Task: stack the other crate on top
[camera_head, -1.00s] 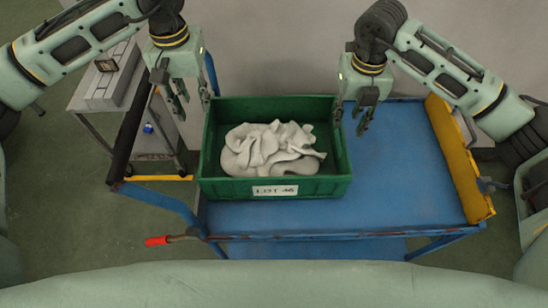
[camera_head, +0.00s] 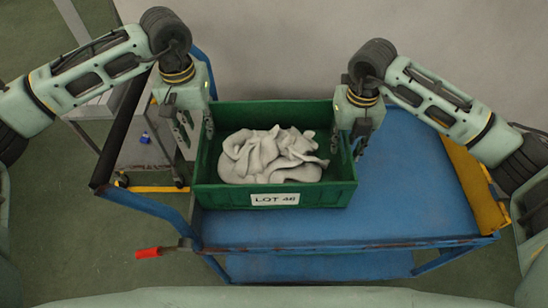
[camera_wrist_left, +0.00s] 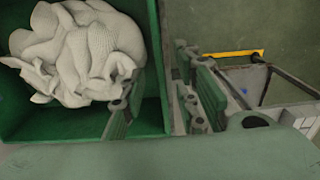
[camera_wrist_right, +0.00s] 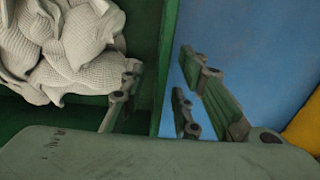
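A green crate (camera_head: 229,198) labelled LOT 46 stands on the blue top of a trolley and holds a heap of white knitted socks (camera_head: 270,155). No second crate shows. My left gripper (camera_head: 197,140) straddles the crate's left wall, one finger inside and one outside. In the left wrist view its fingers are apart with the wall (camera_wrist_left: 158,60) between them. My right gripper (camera_head: 346,148) straddles the right wall likewise. In the right wrist view its fingers stand apart with the wall (camera_wrist_right: 165,60) between them. Neither looks closed on the wall.
The blue trolley top (camera_head: 410,190) is bare right of the crate, up to a yellow end panel (camera_head: 472,185). A red-handled lever (camera_head: 149,253) sticks out at the trolley's front left. A grey cart (camera_head: 100,105) stands at the left. A wall is behind.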

